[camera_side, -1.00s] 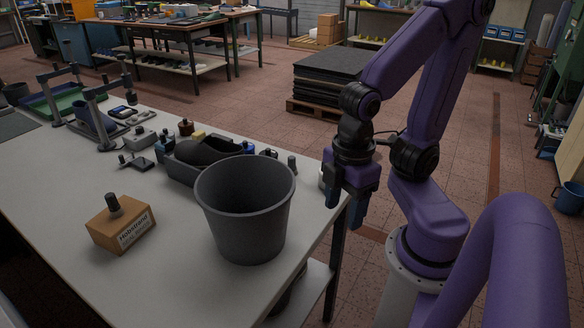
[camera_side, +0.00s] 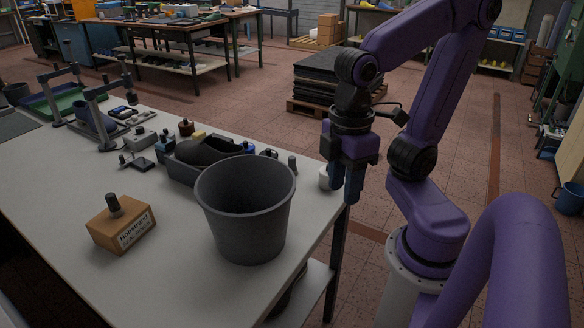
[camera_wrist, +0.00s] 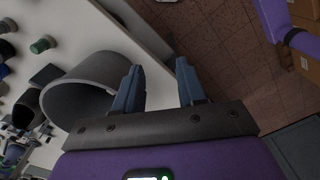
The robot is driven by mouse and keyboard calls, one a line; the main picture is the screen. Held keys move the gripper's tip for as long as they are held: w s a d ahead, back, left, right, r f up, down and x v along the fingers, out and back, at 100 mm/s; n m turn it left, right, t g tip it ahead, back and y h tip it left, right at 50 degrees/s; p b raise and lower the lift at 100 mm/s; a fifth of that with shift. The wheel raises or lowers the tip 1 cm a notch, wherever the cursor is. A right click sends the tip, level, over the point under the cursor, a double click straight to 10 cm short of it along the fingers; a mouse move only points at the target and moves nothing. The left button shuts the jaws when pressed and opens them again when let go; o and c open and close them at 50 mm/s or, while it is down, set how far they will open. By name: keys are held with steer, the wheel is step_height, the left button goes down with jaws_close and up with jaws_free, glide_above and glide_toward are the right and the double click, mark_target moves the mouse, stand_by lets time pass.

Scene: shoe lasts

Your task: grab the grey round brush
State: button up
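I cannot pick out the grey round brush for certain. A small upright grey cylinder (camera_side: 292,163) stands near the right edge of the white table, behind the bucket; it may be the brush. A dark grey knob-like piece (camera_side: 113,204) stands on a labelled wooden block at the front left. My gripper (camera_side: 345,196) hangs fingers down at the table's right edge, beside a small white pot, to the right of the grey cylinder. In the wrist view my gripper (camera_wrist: 158,80) is open, with nothing between its two blue fingers.
A large dark grey bucket (camera_side: 245,215) stands left of my gripper; it also shows in the wrist view (camera_wrist: 85,85). The wooden block (camera_side: 122,226), white pot (camera_side: 325,178) and a dark tray (camera_side: 183,172) share the table. The table front (camera_side: 180,270) is clear.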

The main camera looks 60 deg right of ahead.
steer(key=w+d+m+t+y, duration=0.1)
steer(key=w+d+m+y, duration=0.3)
steer(key=w+d+m, duration=0.65)
steer(key=w+d+m+y, duration=0.4)
steer(key=w+m, duration=0.3)
steer(key=m, duration=0.9)
steer(key=s+d+m+t+h, duration=0.1)
steer(key=d+m+t+h, duration=0.1)
steer(key=d+m+t, duration=1.5)
steer(key=n+g, duration=0.3)
steer(key=g, duration=0.5)
glide_toward(294, 158)
steer(key=x, duration=0.7)
steer(key=shift+w+f, duration=0.15)
steer(key=shift+x, duration=2.7)
steer(key=c, duration=0.7)
